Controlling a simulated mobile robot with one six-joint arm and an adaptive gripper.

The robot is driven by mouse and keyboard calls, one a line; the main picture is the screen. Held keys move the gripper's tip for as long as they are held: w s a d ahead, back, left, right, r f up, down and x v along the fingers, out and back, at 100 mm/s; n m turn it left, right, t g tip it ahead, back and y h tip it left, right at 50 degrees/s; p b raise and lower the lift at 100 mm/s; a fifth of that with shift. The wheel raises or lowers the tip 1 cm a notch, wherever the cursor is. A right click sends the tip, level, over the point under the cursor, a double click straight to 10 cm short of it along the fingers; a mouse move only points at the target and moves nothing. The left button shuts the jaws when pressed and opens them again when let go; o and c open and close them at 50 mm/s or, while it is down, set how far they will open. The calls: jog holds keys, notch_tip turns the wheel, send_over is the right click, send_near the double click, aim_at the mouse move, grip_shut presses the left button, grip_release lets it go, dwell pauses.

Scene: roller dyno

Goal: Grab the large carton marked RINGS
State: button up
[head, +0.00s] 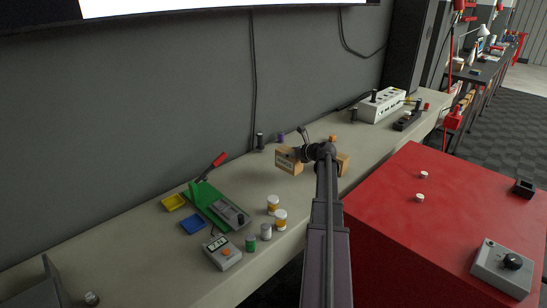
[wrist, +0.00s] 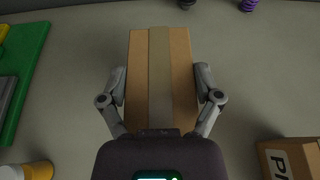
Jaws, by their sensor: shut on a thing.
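A brown carton (head: 287,163) is at my gripper (head: 303,154) over the pale bench. Its side carries a label too small to read. In the wrist view the carton (wrist: 140,75) has a paler tape strip down its top, and no lettering shows there. My gripper (wrist: 161,80) is shut on it, with one finger against each long side. I cannot tell whether it rests on the bench or is slightly raised. A second carton (head: 343,163) stands to the right, partly hidden by my arm. In the wrist view this carton (wrist: 290,158) shows lettering starting "PI".
Left on the bench are a green board (head: 205,200), a yellow tray (head: 174,203), a blue tray (head: 193,225), a grey meter (head: 222,252) and several small jars (head: 280,219). A red cabinet (head: 420,235) stands at right.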

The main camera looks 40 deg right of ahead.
jog(key=shift+s+d+r, duration=0.1)
jog(key=shift+s+d, duration=0.1)
jog(key=shift+d, duration=0.7)
jog(key=shift+s+d+r, duration=0.1)
jog(key=shift+s+d, duration=0.15)
jog(key=shift+d, duration=0.6)
jog(key=shift+s+d+r, duration=0.1)
jog(key=shift+s+d, duration=0.1)
jog(key=shift+d, duration=0.7)
jog(key=shift+r+p, duration=0.1)
jog(key=shift+p, duration=0.25)
